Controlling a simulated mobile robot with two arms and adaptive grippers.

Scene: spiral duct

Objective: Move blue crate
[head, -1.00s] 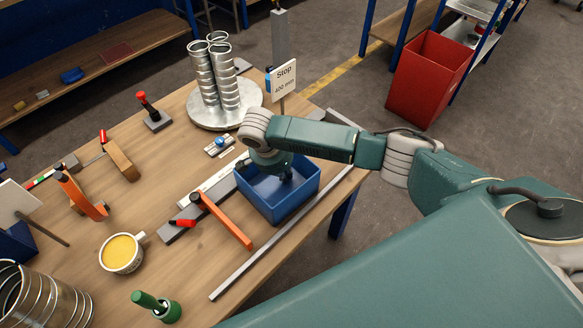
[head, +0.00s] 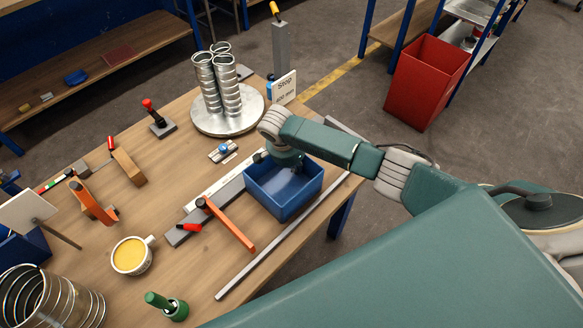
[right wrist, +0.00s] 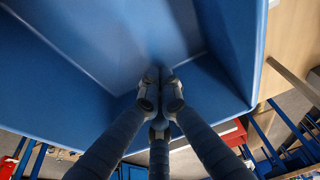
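The blue crate (head: 283,206) stands upright on the wooden workbench, near its right edge. It is open at the top and looks empty. My right gripper (head: 284,164) is at the crate's far wall, with dark finger parts at the rim. In the right wrist view, the crate's blue inner walls (right wrist: 75,60) fill the upper part. The fingers of my right gripper (right wrist: 160,98) come close together against the blue surface there. I cannot tell whether they clamp the wall. My left gripper is not in view.
An orange-handled clamp (head: 232,224) lies just left of the crate, and a metal rail (head: 270,256) runs in front. A round metal plate with ducts (head: 228,120) and a Stop sign (head: 284,88) stand behind. A yellow-filled mug (head: 131,256) is at front left.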

